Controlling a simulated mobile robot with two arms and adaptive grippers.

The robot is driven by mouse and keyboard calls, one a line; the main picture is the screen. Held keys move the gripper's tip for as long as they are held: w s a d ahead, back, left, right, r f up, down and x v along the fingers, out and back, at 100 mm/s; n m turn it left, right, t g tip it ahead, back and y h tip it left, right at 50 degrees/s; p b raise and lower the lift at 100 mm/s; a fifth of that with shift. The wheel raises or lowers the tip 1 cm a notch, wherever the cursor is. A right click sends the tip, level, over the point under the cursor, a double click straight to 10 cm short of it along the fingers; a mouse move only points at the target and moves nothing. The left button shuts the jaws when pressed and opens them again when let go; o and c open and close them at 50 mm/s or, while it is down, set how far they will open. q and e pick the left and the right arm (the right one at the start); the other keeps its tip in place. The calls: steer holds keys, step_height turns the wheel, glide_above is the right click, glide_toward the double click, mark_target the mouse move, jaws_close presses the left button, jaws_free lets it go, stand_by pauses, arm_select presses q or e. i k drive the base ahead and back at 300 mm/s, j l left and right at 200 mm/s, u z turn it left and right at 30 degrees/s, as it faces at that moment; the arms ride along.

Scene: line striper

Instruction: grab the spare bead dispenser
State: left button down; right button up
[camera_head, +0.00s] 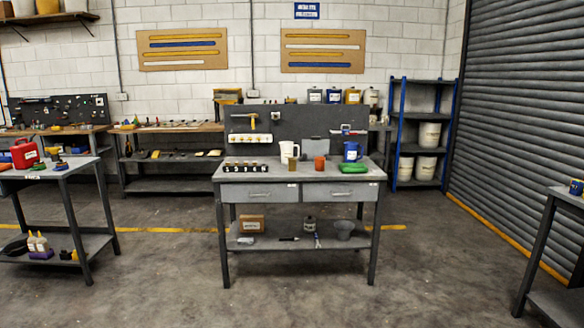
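No thing in view is clearly marked as the bead dispenser, and I cannot tell which one it is. On the central workbench (300,173) stand a white jug (287,151), an orange-brown cup (319,163), a blue container (351,152) and a green item (353,168). A row of small dark items (243,166) lies on its left side. The bench's lower shelf (285,256) holds a brown box (251,224), a small can (310,223) and a grey funnel-like thing (344,229). Neither of my grippers is in view.
A left cart (72,166) carries a red can (24,153) on top and white bottles (37,242) below. A blue-framed rack (392,130) with white buckets (429,135) stands back right. Another table (566,197) cuts in at right. The floor (160,285) in front is clear.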

mark_target(292, 162)
steer(key=i+l+z, duration=0.1)
steer(key=i+l, duration=0.3)
steer(key=i+l+z, duration=0.1)
steer(key=i+l, duration=0.25)
steer(key=i, duration=0.15)
